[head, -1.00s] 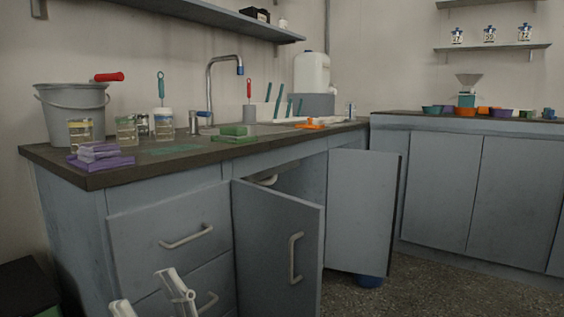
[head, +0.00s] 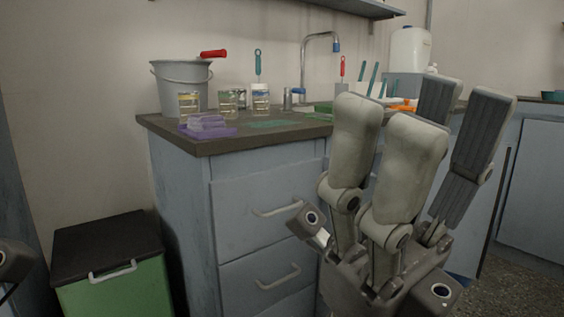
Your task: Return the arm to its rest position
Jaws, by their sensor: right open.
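My right gripper (head: 428,115) is large in the right half of the head view, raised in front of the counter and cabinets. Its fingers point up and are spread apart, with light pads on the left and dark ones on the right. Nothing is between them. It hides part of the counter, the sink area and the cabinet doors. A small dark piece of my own body shows at the left edge. My left gripper's fingers are not seen.
The dark counter (head: 240,144) carries a grey bucket (head: 180,88), several jars, a purple stack (head: 207,127) and a tap (head: 304,62). Drawers (head: 262,187) below are shut. A green bin (head: 113,284) with a dark lid stands on the left. Floor shows at the lower right.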

